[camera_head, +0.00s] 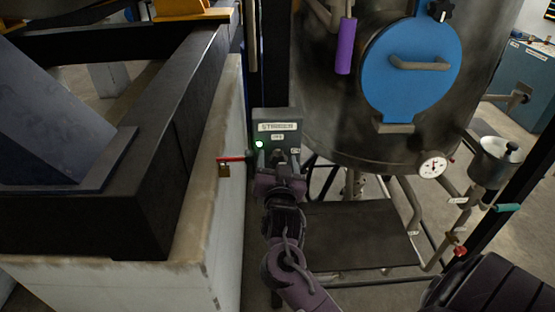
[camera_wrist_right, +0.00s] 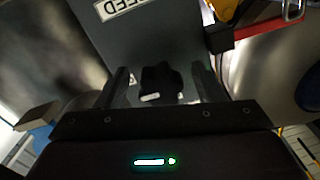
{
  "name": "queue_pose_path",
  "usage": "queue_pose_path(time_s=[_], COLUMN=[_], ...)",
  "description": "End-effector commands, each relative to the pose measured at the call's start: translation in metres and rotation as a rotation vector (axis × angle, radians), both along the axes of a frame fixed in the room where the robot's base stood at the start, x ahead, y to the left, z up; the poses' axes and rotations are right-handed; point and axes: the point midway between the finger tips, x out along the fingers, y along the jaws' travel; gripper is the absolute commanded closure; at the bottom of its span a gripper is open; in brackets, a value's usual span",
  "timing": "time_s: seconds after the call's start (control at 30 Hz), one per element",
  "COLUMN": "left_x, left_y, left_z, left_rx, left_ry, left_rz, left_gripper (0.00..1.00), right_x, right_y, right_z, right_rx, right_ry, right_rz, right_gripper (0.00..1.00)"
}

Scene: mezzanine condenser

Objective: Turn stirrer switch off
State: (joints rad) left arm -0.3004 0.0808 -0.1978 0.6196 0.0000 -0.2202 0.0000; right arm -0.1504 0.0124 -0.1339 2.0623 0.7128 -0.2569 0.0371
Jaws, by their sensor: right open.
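The stirrer switch box (camera_head: 278,126) is a grey box with a STIRRER label and a smaller label reading OFF below it. A green lamp (camera_head: 259,144) glows on its left side. My right gripper (camera_head: 278,160) is in front of the lower part of the box and hides much of it. In the right wrist view the gripper (camera_wrist_right: 162,88) is open, with a finger on each side of a black knob (camera_wrist_right: 160,80) that has a white mark. I cannot tell whether the fingers touch it. My left gripper is not in view.
A red lever (camera_head: 231,159) with a brass padlock (camera_head: 224,171) sticks out just left of the box. A concrete plinth (camera_head: 226,215) stands to the left. The steel vessel (camera_head: 330,125) with a blue hatch (camera_head: 400,90) stands close on the right.

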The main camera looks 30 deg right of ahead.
Motion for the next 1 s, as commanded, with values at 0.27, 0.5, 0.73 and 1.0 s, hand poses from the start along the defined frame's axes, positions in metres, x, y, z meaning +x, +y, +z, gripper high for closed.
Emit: queue_pose_path(time_s=[0.27,0.5,0.73,1.0], left_x=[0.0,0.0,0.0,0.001], left_y=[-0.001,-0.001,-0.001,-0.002], left_z=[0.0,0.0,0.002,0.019], left_rx=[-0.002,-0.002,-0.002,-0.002], left_ry=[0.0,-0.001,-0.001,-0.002], left_rz=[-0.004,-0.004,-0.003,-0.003], left_gripper=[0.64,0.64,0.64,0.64], right_x=[0.0,0.0,0.0,0.0], right_y=[0.0,0.0,0.0,0.0], right_z=[-0.001,-0.001,0.0,0.003], right_rx=[-0.001,-0.001,-0.012,-0.105], right_ry=[0.001,0.0,0.008,0.067], right_rz=[0.0,0.001,0.001,0.001], right_gripper=[0.47,0.78,0.82,0.82])
